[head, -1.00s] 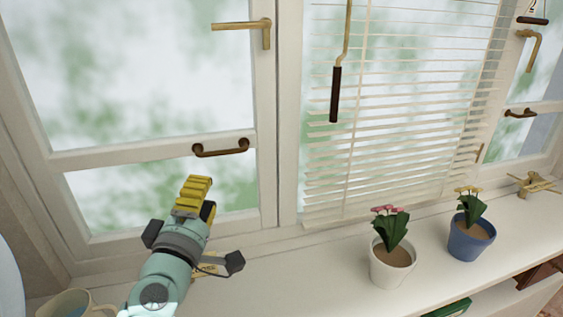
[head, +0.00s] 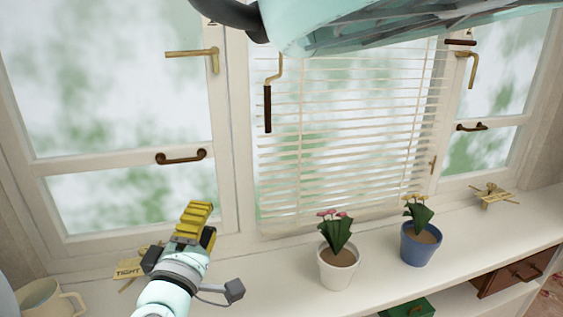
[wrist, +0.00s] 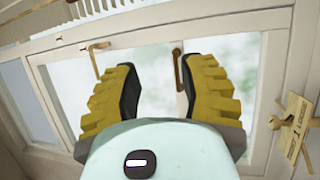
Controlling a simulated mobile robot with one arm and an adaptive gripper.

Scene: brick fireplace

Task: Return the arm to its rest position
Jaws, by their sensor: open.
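My gripper (head: 195,222) shows at the lower left of the head view, in front of the left window and above the white sill. In the wrist view my gripper (wrist: 158,88) has its two yellow ridged fingers spread wide apart. Nothing is between them; the window glass shows through the gap. In the head view only one finger shows clearly, the other is hidden behind it. The fingers point up toward the window, and I cannot tell any contact with it.
The white sill (head: 282,270) holds a white flowerpot (head: 340,270), a blue flowerpot (head: 420,250) and a mug (head: 45,300). A crank handle (head: 268,108) hangs before the blinds (head: 345,140).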

